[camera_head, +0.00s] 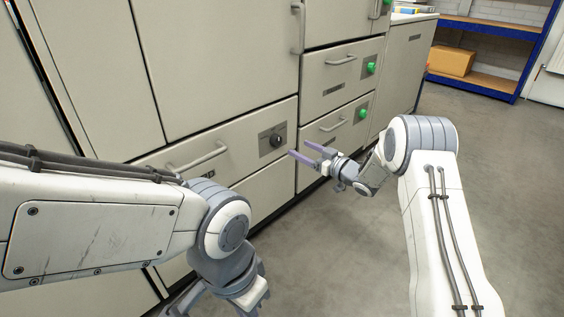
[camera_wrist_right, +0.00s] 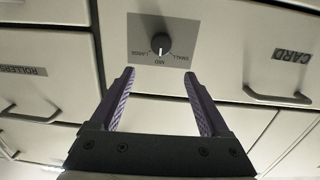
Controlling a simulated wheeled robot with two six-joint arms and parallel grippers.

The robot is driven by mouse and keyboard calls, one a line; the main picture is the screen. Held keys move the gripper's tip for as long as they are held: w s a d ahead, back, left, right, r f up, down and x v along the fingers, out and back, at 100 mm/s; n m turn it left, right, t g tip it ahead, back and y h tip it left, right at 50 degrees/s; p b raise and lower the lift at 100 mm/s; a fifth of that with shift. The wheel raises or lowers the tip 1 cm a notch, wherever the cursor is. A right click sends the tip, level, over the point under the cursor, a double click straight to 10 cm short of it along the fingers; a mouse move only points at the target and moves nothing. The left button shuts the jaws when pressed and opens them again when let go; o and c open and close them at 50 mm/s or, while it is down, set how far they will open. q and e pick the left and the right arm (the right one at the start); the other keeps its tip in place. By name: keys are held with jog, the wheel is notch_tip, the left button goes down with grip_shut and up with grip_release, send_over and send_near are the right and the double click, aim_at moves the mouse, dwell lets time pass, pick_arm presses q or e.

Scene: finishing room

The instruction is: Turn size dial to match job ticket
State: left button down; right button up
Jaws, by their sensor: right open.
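The size dial is a black round knob (camera_head: 277,141) on a grey plate on a cream drawer front. In the right wrist view the dial (camera_wrist_right: 160,43) appears upside down with the labels SMALL, MID and LARGE, and its white mark points at MID. My right gripper (camera_head: 298,148) is open, its purple fingers pointing at the dial plate. In the wrist view the right gripper (camera_wrist_right: 158,72) is empty, with its tips apart from the knob. My left gripper (camera_head: 222,300) is low at the bottom edge, its fingers partly cut off. I see no readable job ticket.
Drawers with bar handles (camera_head: 341,60) surround the dial; one is labelled CARD (camera_wrist_right: 292,55), another ROLLERS (camera_wrist_right: 22,70). Green knobs (camera_head: 371,68) sit on the drawers to the right. A blue shelf with a cardboard box (camera_head: 451,61) stands behind. The right floor is clear.

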aim_at(279, 141)
jog(key=shift+y, duration=0.4)
jog(key=b+x, duration=0.1)
jog(key=x, duration=0.2)
jog(key=f+b+x, duration=0.1)
jog(key=b+x, duration=0.1)
jog(key=f+b+x, duration=0.1)
jog(key=b+x, duration=0.1)
jog(key=x, duration=0.1)
jog(key=shift+w+a, duration=0.15)
jog(key=shift+w, duration=0.15)
jog(key=shift+w+a+r+b, duration=0.1)
jog(key=shift+w+a+b, duration=0.3)
jog(key=shift+w+b, duration=0.05)
pick_arm(q)
notch_tip(279, 141, down, 7)
jog(key=shift+r, duration=0.15)
pick_arm(e)
grip_shut()
